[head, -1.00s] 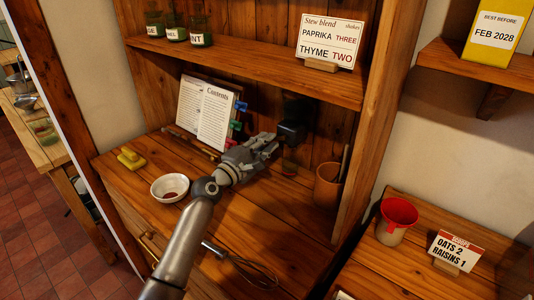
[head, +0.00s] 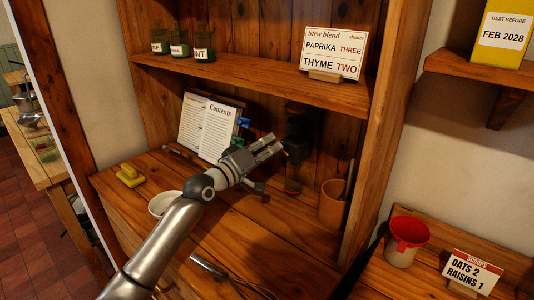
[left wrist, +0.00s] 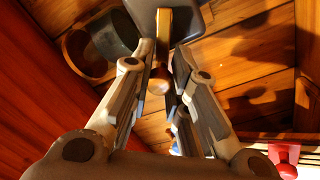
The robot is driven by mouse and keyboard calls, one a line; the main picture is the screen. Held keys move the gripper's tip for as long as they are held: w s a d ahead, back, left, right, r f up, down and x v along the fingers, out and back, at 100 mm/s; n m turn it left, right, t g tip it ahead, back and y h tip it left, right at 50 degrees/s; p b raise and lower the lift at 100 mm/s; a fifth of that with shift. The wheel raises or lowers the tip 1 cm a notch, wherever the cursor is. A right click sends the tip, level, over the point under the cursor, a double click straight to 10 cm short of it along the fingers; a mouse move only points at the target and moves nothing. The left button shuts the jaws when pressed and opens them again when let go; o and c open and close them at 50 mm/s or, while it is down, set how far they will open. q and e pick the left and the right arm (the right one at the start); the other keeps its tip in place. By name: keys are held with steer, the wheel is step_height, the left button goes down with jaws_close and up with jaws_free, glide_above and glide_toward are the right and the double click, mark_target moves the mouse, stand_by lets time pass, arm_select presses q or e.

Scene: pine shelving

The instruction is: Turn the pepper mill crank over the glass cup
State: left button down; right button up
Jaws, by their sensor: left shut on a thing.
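The pepper mill (head: 297,145) is a dark unit mounted at the back of the pine niche. The glass cup (head: 293,185) stands on the counter below it, dim and partly in shadow. My left gripper (head: 277,144) is beside the mill on its left. In the left wrist view, the crank's round wooden knob (left wrist: 159,82) is between the fingers of my left gripper (left wrist: 162,62), which is shut on it. A brass-coloured crank arm (left wrist: 164,35) runs up from the knob towards a dark grey part. My right gripper is not in view.
A brown crock (head: 333,204) is close on the right. A white bowl (head: 163,204), partly behind my arm, and a yellow dish (head: 130,176) are at left. A shelf (head: 250,75) overhangs.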

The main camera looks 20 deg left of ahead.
arm_select(q)
steer(key=m, duration=0.1)
steer(key=r+m, duration=0.1)
steer(key=m, duration=0.1)
steer(key=shift+s+d+m, duration=0.15)
steer(key=shift+d+m, duration=0.15)
steer(key=shift+d, duration=0.1)
steer(key=shift+s+d+r+m+g+p, duration=0.1)
steer(key=shift+d+m+g+p, duration=0.1)
steer(key=shift+m, duration=0.35)
steer(key=shift+s+d+r+m+g+p, duration=0.1)
steer(key=shift+d+m, duration=0.05)
steer(key=shift+m, duration=0.4)
steer(key=c, duration=1.3)
jaws_free()
steer(key=shift+c, duration=0.2)
steer(key=shift+s, duration=0.1)
steer(key=v, duration=1.1)
steer(key=shift+s+a, duration=0.25)
